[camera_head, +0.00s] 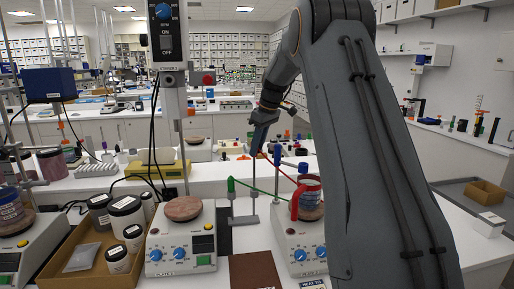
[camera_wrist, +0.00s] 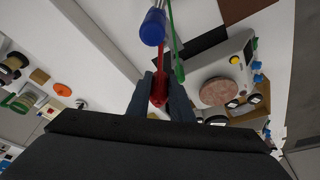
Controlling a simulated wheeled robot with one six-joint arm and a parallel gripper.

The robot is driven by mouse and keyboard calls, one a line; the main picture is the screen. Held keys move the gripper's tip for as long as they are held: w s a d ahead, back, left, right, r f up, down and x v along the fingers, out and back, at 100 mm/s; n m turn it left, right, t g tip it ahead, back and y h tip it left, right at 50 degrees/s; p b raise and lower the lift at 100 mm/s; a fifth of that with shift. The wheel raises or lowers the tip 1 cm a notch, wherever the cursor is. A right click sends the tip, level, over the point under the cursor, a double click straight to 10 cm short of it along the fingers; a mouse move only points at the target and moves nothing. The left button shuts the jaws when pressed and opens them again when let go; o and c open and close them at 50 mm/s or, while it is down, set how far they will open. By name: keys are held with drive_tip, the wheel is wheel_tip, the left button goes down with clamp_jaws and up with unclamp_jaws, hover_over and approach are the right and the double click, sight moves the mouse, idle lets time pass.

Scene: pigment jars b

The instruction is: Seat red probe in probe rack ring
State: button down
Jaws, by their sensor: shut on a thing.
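My gripper (camera_wrist: 163,95) is shut on the red probe (camera_wrist: 159,88), whose red body shows between the two dark fingers in the wrist view. In the head view my gripper (camera_head: 258,143) is above and behind the hotplates, and only a little red shows near the fingertips. A green probe (camera_wrist: 179,72) stands beside the red one in the wrist view; its green top (camera_head: 231,184) shows in the head view. A small grey stand (camera_head: 245,219) is below my gripper, between the two hotplates. I cannot make out the rack ring clearly.
A hotplate with a round pinkish top (camera_head: 183,208) stands left of the stand. A cardboard tray (camera_head: 62,261) holds several jars. A brown mat (camera_head: 255,271) lies in front.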

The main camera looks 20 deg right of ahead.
drive_tip(key=shift+f+b, duration=2.65)
drive_tip(key=shift+f, duration=2.9)
drive_tip(key=c, duration=1.5)
unclamp_jaws()
drive_tip(key=shift+b+v, duration=1.3)
drive_tip(key=shift+v, duration=2.65)
drive_tip(key=shift+r, duration=0.1)
